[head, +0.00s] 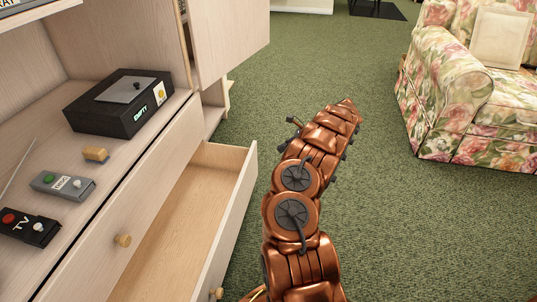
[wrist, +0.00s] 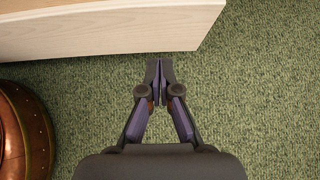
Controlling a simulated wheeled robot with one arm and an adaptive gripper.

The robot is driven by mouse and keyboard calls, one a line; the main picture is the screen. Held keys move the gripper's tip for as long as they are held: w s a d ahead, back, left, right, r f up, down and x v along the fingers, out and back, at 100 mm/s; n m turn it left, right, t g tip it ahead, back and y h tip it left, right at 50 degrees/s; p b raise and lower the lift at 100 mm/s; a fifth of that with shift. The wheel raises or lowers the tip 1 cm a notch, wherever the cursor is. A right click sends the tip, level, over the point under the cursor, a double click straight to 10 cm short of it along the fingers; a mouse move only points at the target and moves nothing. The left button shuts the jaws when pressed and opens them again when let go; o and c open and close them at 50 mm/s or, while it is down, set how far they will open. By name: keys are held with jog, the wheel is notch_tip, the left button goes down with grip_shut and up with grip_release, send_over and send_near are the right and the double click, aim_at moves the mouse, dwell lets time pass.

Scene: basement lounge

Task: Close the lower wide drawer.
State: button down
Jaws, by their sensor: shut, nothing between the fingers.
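The lower wide drawer (head: 236,215) is pale wood and stands pulled open from the cabinet on the left in the head view. Its inside (head: 172,222) looks empty where I see it, and a round knob (head: 216,293) shows on its front at the bottom edge. In the wrist view, a pale wooden panel (wrist: 100,28), apparently this drawer, spans the top left. My gripper (wrist: 160,64) is shut and empty, its tips just short of the panel's edge near its right end; I cannot tell if they touch.
The upper drawer (head: 150,195) is shut. A floral armchair (head: 450,100) stands right. Green carpet (head: 430,230) is clear between.

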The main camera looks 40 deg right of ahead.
aim_at(251, 159)
jog(key=b+x, duration=0.1)
jog(key=x, duration=0.3)
jog(key=r+b+x, duration=0.1)
jog(key=b+x, duration=0.1)
jog(key=x, duration=0.2)
jog(key=w+b+x, duration=0.1)
jog(key=b+x, duration=0.1)
jog(key=x, duration=0.2)
jog(key=shift+a+r, duration=0.2)
jog(key=shift+a, duration=0.15)
jog(key=shift+w+a+r, duration=0.1)
jog(key=shift+w+a, duration=0.3)
jog(key=shift+w, duration=0.1)
